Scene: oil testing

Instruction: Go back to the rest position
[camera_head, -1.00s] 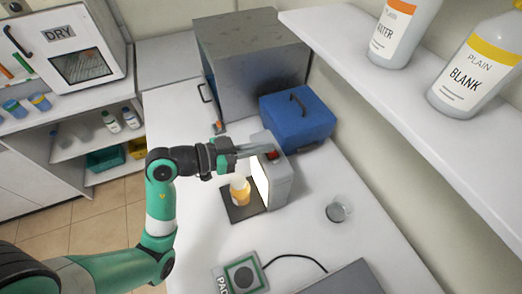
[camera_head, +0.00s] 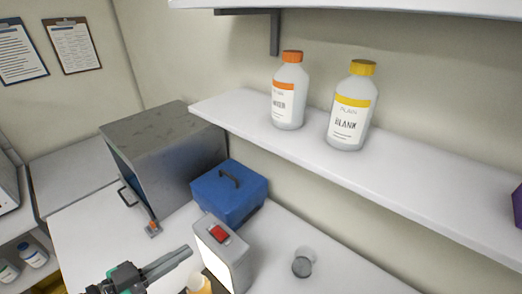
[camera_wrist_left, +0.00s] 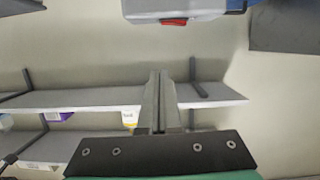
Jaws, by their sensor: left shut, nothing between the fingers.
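My left gripper (camera_head: 168,264) is at the bottom of the head view, left of a grey box with a red switch (camera_head: 222,240). Its fingers are together with nothing between them, and a gap shows between them and the box. In the left wrist view the shut fingers (camera_wrist_left: 161,90) point toward the wall and shelves, and the red switch (camera_wrist_left: 173,21) shows at the top edge. My right gripper is in neither view.
An amber-filled container (camera_head: 199,285) stands by the grey box. A blue case (camera_head: 229,194), a metal cabinet (camera_head: 165,160) and a clear glass (camera_head: 302,264) are on the bench. Orange-capped (camera_head: 289,92) and yellow-capped (camera_head: 351,106) bottles stand on the shelf (camera_head: 420,176).

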